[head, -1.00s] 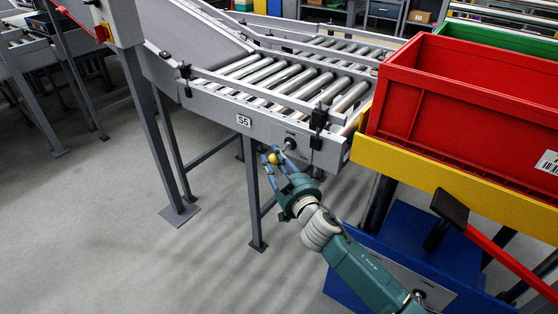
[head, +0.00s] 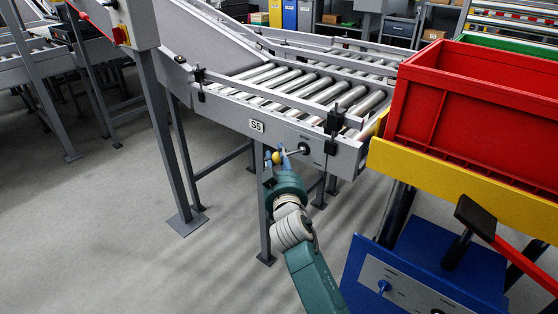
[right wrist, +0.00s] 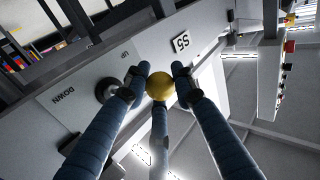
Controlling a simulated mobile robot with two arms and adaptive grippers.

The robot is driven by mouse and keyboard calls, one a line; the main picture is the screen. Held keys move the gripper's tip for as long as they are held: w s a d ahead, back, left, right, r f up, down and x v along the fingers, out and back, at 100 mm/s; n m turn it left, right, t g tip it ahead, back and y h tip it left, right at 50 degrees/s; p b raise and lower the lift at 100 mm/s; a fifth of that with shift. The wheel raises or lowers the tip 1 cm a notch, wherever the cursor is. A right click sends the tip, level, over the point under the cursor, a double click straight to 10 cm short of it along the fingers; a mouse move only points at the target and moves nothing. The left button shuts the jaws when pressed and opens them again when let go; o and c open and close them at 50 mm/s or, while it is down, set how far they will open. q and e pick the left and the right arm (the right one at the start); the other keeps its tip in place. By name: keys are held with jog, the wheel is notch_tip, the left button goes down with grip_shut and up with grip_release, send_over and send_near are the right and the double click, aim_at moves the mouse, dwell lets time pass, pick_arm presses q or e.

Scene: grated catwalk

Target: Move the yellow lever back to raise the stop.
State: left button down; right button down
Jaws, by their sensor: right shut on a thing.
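The lever is a short rod with a yellow ball knob (head: 276,158), on a dark round pivot (head: 304,149) in the grey side panel of the roller conveyor. In the head view the knob is left of the pivot and slightly lower. My right gripper (head: 274,161) is shut on the knob (right wrist: 160,85). The right wrist view shows its blue fingers around it, and the words UP (right wrist: 126,54) and DOWN (right wrist: 62,97) on the panel near the pivot. I cannot pick out the stop for certain. My left gripper is not in view.
The conveyor's rollers (head: 318,95) lie above the panel, with an S5 label (head: 256,126). A red crate (head: 475,105) on a yellow-edged stand (head: 455,182) is at the right, above a blue box (head: 440,270). A grey post (head: 165,140) stands left. Floor at lower left is clear.

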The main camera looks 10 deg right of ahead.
jog(key=shift+w+a+r, duration=0.1)
jog(key=shift+a+r, duration=0.05)
jog(key=shift+r, duration=0.05)
jog(key=c, duration=1.4)
grip_release()
jog(key=shift+c, duration=0.2)
jog(key=shift+f, duration=0.1)
jog(key=shift+s+f, duration=0.1)
jog(key=shift+s, duration=0.2)
jog(key=s+a, duration=0.1)
jog(key=s, duration=1)
jog(key=shift+s+a, duration=0.2)
